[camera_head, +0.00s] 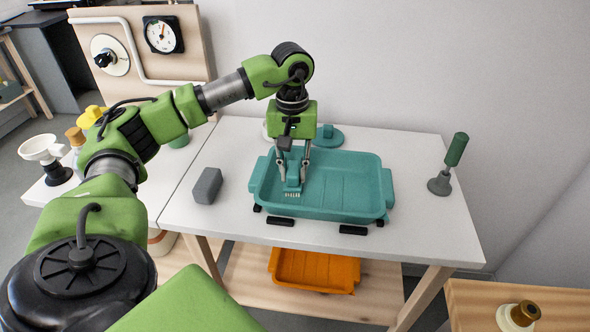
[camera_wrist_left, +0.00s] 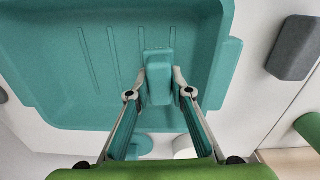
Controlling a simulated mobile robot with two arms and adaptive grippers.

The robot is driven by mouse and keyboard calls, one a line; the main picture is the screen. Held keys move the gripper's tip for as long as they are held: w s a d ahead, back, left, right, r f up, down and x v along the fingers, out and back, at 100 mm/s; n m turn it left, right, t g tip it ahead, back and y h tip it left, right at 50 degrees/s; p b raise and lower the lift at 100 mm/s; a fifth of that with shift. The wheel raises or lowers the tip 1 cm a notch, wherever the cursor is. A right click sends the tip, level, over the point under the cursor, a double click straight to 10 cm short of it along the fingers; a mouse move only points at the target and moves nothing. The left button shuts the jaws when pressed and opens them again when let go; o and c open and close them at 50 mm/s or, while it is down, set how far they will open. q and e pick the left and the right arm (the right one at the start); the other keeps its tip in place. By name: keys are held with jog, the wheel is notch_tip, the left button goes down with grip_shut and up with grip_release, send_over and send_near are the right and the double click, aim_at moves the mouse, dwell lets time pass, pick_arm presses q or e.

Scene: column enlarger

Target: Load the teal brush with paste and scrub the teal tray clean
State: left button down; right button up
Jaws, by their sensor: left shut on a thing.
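My left gripper (camera_head: 292,168) is shut on the teal brush (camera_head: 293,184), whose pale bristles point down over the left part of the teal tray (camera_head: 350,180). I cannot tell whether the bristles touch the tray floor. In the left wrist view, the brush (camera_wrist_left: 158,75) sits between the fingertips (camera_wrist_left: 160,95), with the ribbed tray (camera_wrist_left: 65,65) behind it. No clear dirt shows in the tray. A teal round piece (camera_head: 327,136) stands behind the tray; I cannot tell whether it holds paste. My right gripper is not in view.
A grey block (camera_head: 207,186) lies left of the tray. A green-handled tool (camera_head: 455,150) stands on a grey base at the right. Black pads (camera_head: 353,230) sit by the tray's front edge. An orange tray (camera_head: 313,270) is on the shelf below. The table's right side is mostly clear.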

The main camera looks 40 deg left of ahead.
pick_arm(q)
jog(key=shift+r, duration=0.1)
jog(key=shift+r+p, duration=2.6)
jog(key=shift+r, duration=0.85)
jog(key=shift+w, duration=0.1)
